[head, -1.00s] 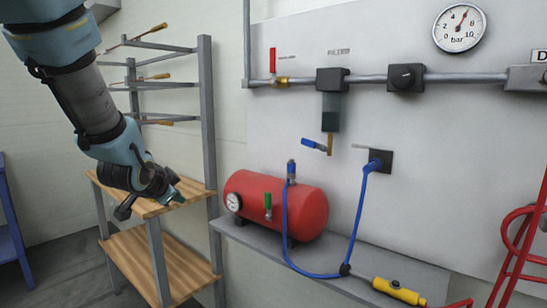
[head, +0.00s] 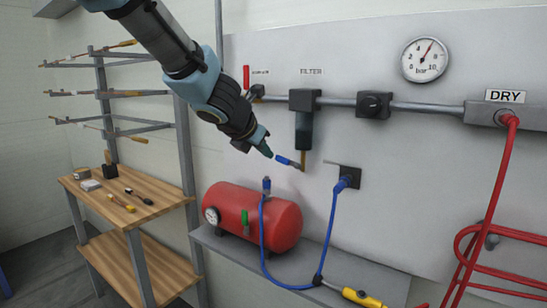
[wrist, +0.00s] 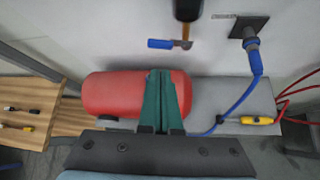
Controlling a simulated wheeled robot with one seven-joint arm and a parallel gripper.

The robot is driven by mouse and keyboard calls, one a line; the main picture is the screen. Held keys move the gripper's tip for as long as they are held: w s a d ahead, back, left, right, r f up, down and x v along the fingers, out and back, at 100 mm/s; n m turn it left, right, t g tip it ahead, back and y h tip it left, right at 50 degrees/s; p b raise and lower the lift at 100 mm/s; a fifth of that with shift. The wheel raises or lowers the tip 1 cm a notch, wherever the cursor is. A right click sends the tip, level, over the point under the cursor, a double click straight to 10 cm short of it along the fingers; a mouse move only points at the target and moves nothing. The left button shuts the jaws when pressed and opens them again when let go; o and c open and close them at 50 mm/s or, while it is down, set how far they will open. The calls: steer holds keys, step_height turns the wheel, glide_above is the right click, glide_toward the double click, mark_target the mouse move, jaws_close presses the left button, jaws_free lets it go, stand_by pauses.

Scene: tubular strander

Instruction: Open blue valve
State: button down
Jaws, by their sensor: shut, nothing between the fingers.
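The blue valve handle (head: 284,160) sits below the dark filter bowl (head: 304,133), on a brass fitting, and points left. In the wrist view the same blue handle (wrist: 160,44) lies level, beyond my fingertips and apart from them. My gripper (head: 266,153) is close to the left end of the handle in the head view. Its green fingers (wrist: 161,73) are together and empty in the wrist view. I cannot tell from the head view whether the tips touch the handle.
A blue hose (head: 327,240) runs from a wall socket (head: 347,177). Red hoses (head: 505,180) hang at the right.

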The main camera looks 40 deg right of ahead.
mark_target(282, 157)
steer(key=b+x, duration=0.2)
steer(key=x, duration=0.7)
steer(key=shift+w+d+f, duration=0.15)
steer(key=shift+d+f, duration=0.1)
steer(key=shift+f, duration=0.05)
steer(key=shift+r+m+t+b, duration=0.4)
steer(key=shift+t+b, duration=0.2)
steer(key=shift+b, duration=0.15)
steer(key=m+t+b, duration=0.1)
steer(key=r+t+b, duration=0.1)
steer(key=shift+s+d+m+t+b, duration=0.1)
steer(key=shift+s+m+t+b, duration=0.2)
steer(key=shift+s+m+b, duration=0.1)
steer(key=shift+s+d+r+m+t+b, duration=0.1)
steer(key=shift+r+m+t+b, duration=0.1)
steer(key=shift+m+t+b, duration=0.35)
steer(key=shift+s+r+m+t+b, duration=0.15)
steer(key=shift+r+m+t+b, duration=0.15)
steer(key=shift+b, duration=0.3)
steer(key=shift+s+d+r+m+t+h+b, duration=0.1)
steer(key=shift+s+r+m+t+h+b, duration=0.15)
steer(key=shift+s+m+t+b, duration=0.85)
steer(key=shift+w+d+r+m+t+h+b, duration=0.15)
steer(key=shift+w+r+m+t+b, duration=0.25)
steer(key=shift+b, duration=1.65)
steer(key=shift+s+d+r+m+t+h+b, duration=0.15)
steer(key=shift+s+m+t+b, duration=0.6)
steer(key=shift+b, duration=0.8)
steer(key=shift+w+a+r+m, duration=0.1)
steer(key=shift+m, duration=0.2)
